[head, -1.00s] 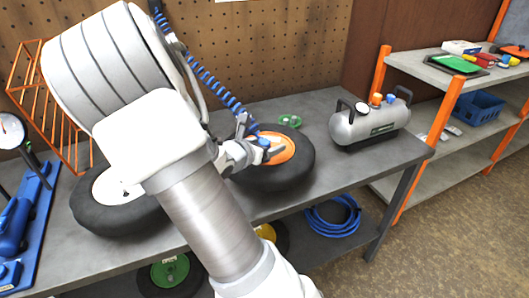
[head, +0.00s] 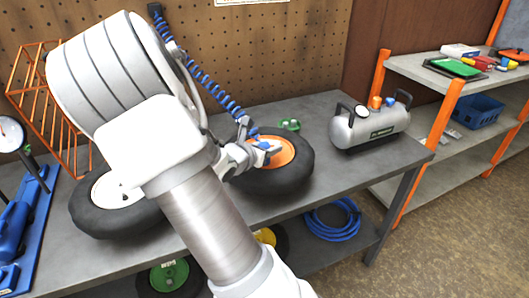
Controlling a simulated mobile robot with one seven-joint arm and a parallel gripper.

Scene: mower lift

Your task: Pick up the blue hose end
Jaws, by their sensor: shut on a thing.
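A coiled blue hose (head: 205,78) hangs from the pegboard at the back and runs down to the right behind my arm. Its blue end (head: 246,126) is at my gripper, above the tire with the orange hub (head: 290,172). My gripper (head: 262,148) is shut on the blue hose end. The fingers are small here, and my arm hides part of the hose and of the tire, so the exact grip is hard to see.
A grey air compressor (head: 370,127) stands at the right of the workbench (head: 345,172). A tire with a white hub (head: 95,215) lies at left. A green item (head: 289,125) lies behind the orange-hub tire. An orange-framed shelf (head: 433,128) stands at right.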

